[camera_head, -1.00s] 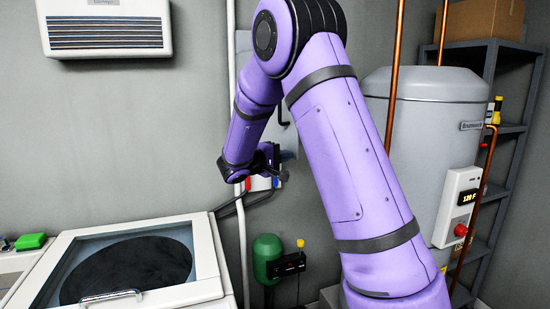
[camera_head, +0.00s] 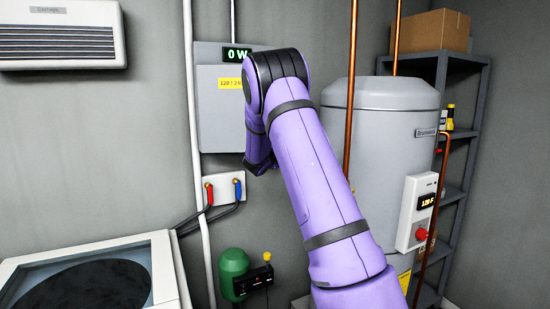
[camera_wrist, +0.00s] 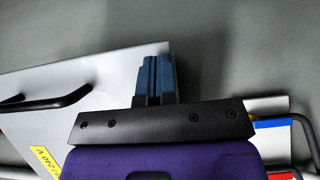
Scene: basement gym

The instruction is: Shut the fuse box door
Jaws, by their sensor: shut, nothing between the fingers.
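The grey fuse box (camera_head: 203,52) is on the wall in the head view, with a "0 W" display on top. Its grey door (camera_head: 218,115) has a yellow label and lies close to flush with the box; I cannot tell if a gap remains. My arm hides its right side. My gripper (camera_head: 260,166) is at the door's lower right, mostly hidden by my arm. In the wrist view, my gripper's shut fingers (camera_wrist: 154,78) lie in front of the door (camera_wrist: 95,75) near one edge; contact is unclear. The door's black handle (camera_wrist: 50,104) is to their left.
A pipe plate (camera_head: 222,188) with red and blue fittings is below the box. A white pipe (camera_head: 190,100) runs beside it. A copper pipe (camera_head: 351,100) and grey tank (camera_head: 382,140) stand right. A white machine (camera_head: 90,262) is lower left.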

